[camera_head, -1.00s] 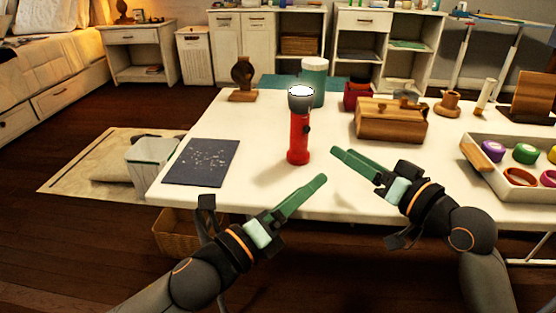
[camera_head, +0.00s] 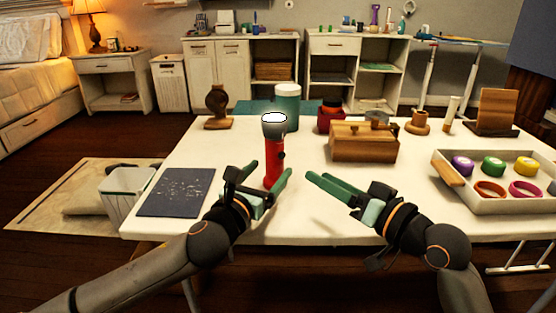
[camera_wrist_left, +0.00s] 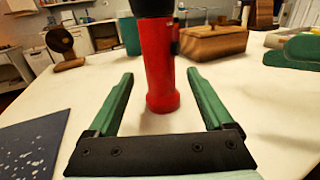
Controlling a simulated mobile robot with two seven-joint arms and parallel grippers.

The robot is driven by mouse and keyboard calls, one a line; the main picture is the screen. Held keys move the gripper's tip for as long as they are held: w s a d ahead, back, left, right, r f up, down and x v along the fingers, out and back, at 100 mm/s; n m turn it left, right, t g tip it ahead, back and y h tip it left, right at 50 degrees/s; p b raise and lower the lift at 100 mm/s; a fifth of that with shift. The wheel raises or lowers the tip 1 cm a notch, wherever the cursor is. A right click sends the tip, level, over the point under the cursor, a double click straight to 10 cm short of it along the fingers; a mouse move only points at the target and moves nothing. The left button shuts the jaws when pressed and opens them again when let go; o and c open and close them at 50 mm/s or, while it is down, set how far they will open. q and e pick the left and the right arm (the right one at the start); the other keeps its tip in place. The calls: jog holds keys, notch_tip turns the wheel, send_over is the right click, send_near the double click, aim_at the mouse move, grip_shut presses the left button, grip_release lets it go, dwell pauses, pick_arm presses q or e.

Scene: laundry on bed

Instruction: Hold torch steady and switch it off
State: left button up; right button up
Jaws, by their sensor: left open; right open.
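The red torch (camera_head: 273,160) stands upright on the white table, its dark head on top with a bright white lens facing up. A dark switch (camera_head: 281,155) shows on its right side. My left gripper (camera_head: 271,176) is open, with its green fingers pointing at the torch's lower body. In the left wrist view the torch (camera_wrist_left: 159,70) stands just beyond and between the open fingertips, its head cut off by the top edge. My right gripper (camera_head: 315,187) is open and empty to the right of the torch, its fingers pointing left above the table.
A wooden box (camera_head: 362,146) stands right of the torch, and a tray of coloured rings (camera_head: 500,205) lies at the right. A dark speckled mat (camera_head: 176,192) lies left. The table's front middle is clear.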

aim_at(279, 158)
pick_arm(q)
jog(key=shift+x, duration=3.35)
grip_shut()
pick_arm(e)
grip_shut()
